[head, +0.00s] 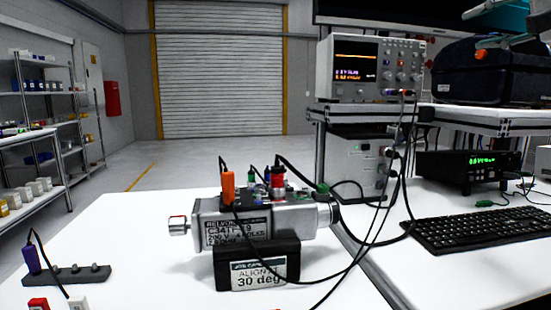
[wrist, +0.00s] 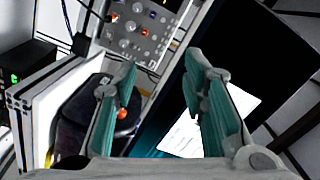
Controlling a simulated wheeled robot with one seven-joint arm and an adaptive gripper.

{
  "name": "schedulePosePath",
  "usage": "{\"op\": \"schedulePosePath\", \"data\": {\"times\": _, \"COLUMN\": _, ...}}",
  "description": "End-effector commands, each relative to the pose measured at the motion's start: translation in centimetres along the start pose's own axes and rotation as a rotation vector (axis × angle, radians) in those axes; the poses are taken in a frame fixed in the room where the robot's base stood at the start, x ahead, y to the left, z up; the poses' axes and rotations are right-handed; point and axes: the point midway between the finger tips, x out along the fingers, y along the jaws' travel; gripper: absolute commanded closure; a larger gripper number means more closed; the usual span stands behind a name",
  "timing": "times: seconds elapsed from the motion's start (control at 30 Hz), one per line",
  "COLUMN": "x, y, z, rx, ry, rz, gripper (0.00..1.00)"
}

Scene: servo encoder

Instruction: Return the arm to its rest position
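My gripper (wrist: 161,64) shows in the wrist view with its two teal-padded fingers apart and nothing between them. In the head view part of my gripper or arm (head: 497,8) shows at the top right corner, raised above the black case; most of it is cut off by the frame. The silver servo motor (head: 297,219) lies on its black stand (head: 257,270) marked "30 deg", with an orange plug (head: 228,187) and several other leads attached on top.
The oscilloscope (head: 372,68) stands on the raised shelf beside the black case (head: 487,75). A bench meter (head: 468,172) and keyboard (head: 478,230) are at right. A dark rack (head: 68,274) holds a purple plug (head: 31,260) at left. Cables loop across the table's right half.

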Motion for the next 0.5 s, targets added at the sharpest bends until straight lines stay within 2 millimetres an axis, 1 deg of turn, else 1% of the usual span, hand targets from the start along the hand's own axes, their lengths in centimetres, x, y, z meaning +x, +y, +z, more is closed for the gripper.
{"op": "schedulePosePath", "data": {"times": 0.03, "x": -0.1, "y": 0.2, "z": 0.9, "rx": -0.005, "ry": -0.016, "rz": 0.007, "gripper": 0.61}}
{"op": "schedulePosePath", "data": {"times": 0.17, "x": 0.1, "y": 1.1, "z": 3.5, "rx": -0.01, "ry": -0.069, "rz": 0.034, "gripper": 0.61}}
{"op": "schedulePosePath", "data": {"times": 0.27, "x": 0.1, "y": 2.1, "z": 5.9, "rx": -0.017, "ry": -0.118, "rz": 0.062, "gripper": 0.61}}
{"op": "schedulePosePath", "data": {"times": 0.37, "x": 0.0, "y": 3.3, "z": 8.9, "rx": -0.027, "ry": -0.179, "rz": 0.096, "gripper": 0.61}}
{"op": "schedulePosePath", "data": {"times": 0.47, "x": -0.3, "y": 4.8, "z": 12.5, "rx": -0.041, "ry": -0.253, "rz": 0.138, "gripper": 0.61}}
{"op": "schedulePosePath", "data": {"times": 0.5, "x": -0.5, "y": 5.7, "z": 14.3, "rx": -0.049, "ry": -0.29, "rz": 0.16, "gripper": 0.61}}
